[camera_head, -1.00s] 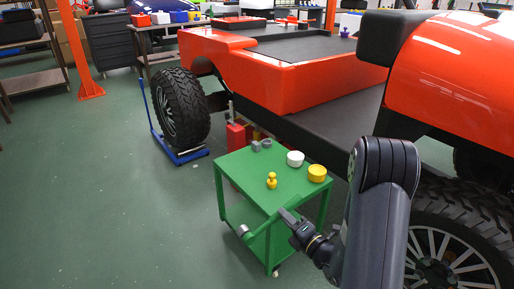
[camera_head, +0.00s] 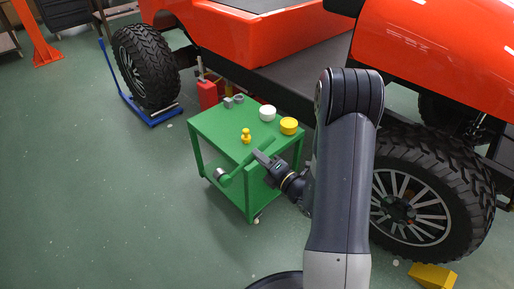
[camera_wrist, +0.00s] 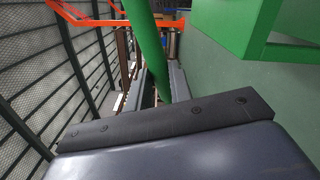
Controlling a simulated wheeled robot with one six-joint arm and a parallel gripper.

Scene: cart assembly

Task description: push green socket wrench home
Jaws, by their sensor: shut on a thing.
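The green socket wrench shows in the head view as a green bar with a grey socket end (camera_head: 222,177). It lies across the front of the green cart (camera_head: 213,127), and its socket end points to the lower left. My gripper (camera_head: 262,158) is shut on the wrench bar near the cart's front edge. In the wrist view the green bar (camera_wrist: 146,40) runs between the two jaws (camera_wrist: 158,85). Whether the wrench touches the cart, I cannot tell. The wrench's far end is hard to make out against the green cart.
A yellow knobbed piece (camera_head: 246,137), a white cylinder (camera_head: 267,113), a yellow cylinder (camera_head: 289,126) and grey parts (camera_head: 233,101) stand on the cart. The orange vehicle's wheel (camera_head: 411,190) is right of my arm. A loose wheel (camera_head: 147,66) stands on a blue stand. Floor is clear at left.

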